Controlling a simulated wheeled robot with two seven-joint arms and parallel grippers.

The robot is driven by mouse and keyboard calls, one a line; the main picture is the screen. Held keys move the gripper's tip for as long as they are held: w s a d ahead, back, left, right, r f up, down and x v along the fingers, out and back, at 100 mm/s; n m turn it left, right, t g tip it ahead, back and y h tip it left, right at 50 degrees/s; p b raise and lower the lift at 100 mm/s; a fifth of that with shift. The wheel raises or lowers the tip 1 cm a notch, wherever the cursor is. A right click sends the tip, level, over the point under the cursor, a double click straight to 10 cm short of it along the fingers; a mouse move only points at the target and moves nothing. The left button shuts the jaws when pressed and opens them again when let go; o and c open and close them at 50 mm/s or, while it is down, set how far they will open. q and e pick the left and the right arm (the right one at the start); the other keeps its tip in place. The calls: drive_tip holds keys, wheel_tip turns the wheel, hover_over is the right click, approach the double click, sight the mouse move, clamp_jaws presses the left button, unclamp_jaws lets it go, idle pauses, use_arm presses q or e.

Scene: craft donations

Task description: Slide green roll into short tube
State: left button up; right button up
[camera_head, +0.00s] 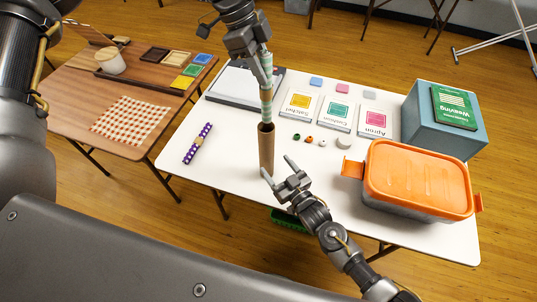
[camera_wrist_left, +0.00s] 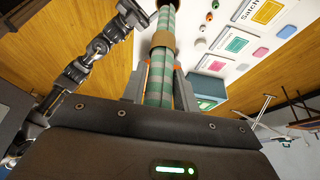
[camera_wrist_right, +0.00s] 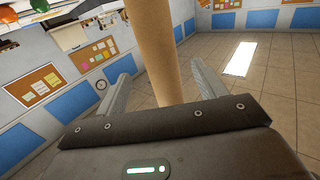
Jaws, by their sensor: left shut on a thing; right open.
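The green striped roll (camera_head: 266,107) is upright, with a brown band around it. My left gripper (camera_head: 265,78) is shut on the roll above the band. The roll and band also show in the left wrist view (camera_wrist_left: 160,75). The roll's lower end meets the open top of the brown cardboard tube (camera_head: 266,150); I cannot tell how far inside it is. The tube stands upright. My right gripper (camera_head: 278,168) is open at the tube's lower part. In the right wrist view, the tube (camera_wrist_right: 155,45) shows between its spread fingers, with gaps at both sides.
The white table (camera_head: 228,165) holds an orange-lidded box (camera_head: 418,178), a blue-grey box (camera_head: 466,133), several pattern cards (camera_head: 336,112), small beads (camera_head: 308,141) and a purple dotted strip (camera_head: 198,143). A wooden table (camera_head: 85,85) stands at left.

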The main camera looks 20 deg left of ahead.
sight(263, 92)
drive_tip(key=x, duration=0.8)
drive_tip(key=shift+w+a, duration=0.2)
drive_tip(key=shift+a, duration=0.05)
drive_tip(key=c, duration=1.1)
use_arm(q)
drive_tip(key=shift+f, duration=0.75)
idle(0.5)
drive_tip(key=shift+f, duration=1.1)
drive_tip(key=shift+f, duration=0.25)
drive_tip(key=shift+f, duration=1.25)
drive_tip(key=shift+f, duration=0.2)
